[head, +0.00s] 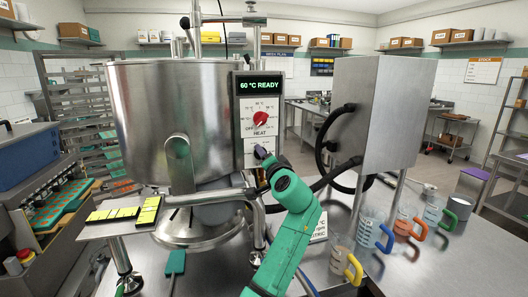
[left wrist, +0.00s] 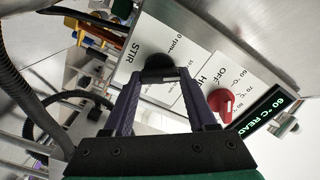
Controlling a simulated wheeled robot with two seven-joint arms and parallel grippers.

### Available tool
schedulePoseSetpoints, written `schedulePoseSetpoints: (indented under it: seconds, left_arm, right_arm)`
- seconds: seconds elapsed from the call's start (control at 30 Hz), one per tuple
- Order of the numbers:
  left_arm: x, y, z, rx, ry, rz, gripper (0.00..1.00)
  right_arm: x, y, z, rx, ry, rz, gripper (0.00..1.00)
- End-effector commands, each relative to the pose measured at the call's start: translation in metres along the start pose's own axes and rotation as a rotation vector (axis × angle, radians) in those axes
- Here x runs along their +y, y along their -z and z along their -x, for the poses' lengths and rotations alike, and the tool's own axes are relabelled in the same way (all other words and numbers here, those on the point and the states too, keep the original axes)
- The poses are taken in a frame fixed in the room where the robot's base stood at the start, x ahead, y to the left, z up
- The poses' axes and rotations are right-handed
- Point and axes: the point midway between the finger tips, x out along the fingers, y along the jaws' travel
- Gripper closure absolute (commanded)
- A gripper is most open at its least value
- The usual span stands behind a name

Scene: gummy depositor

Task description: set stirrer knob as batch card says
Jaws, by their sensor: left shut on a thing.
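The kettle's control panel (head: 247,147) carries a red HEAT knob (head: 260,119) under a display (head: 258,85) reading "60 °C READY". In the left wrist view, a black stirrer knob (left wrist: 160,66) sits on the white STIR plate (left wrist: 146,47), whose visible print includes "rpm". My left gripper (left wrist: 162,84) is shut on this knob; the fingers hide part of the scale, and I cannot tell its setting. In the head view my left gripper (head: 262,153) is at the panel's lower part, hiding the knob. A white printed card (head: 319,229) stands behind my green arm, partly hidden and mostly unreadable.
The steel kettle (head: 150,110) is left of the panel, and a steel cabinet (head: 375,110) with black hoses stands right. Several measuring jugs with coloured handles, including a blue-handled one (head: 372,230), stand on the right of the table.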

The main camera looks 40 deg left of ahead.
Motion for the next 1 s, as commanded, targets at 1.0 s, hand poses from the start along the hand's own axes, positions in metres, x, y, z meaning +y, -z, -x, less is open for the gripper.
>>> schedulePoseSetpoints:
  seconds: [1.0]
  left_arm:
    - [0.002,-0.001,0.000,-0.001,-0.007,-0.970,0.98]
  right_arm:
    - [0.000,0.009,0.095,0.000,0.002,0.001,0.50]
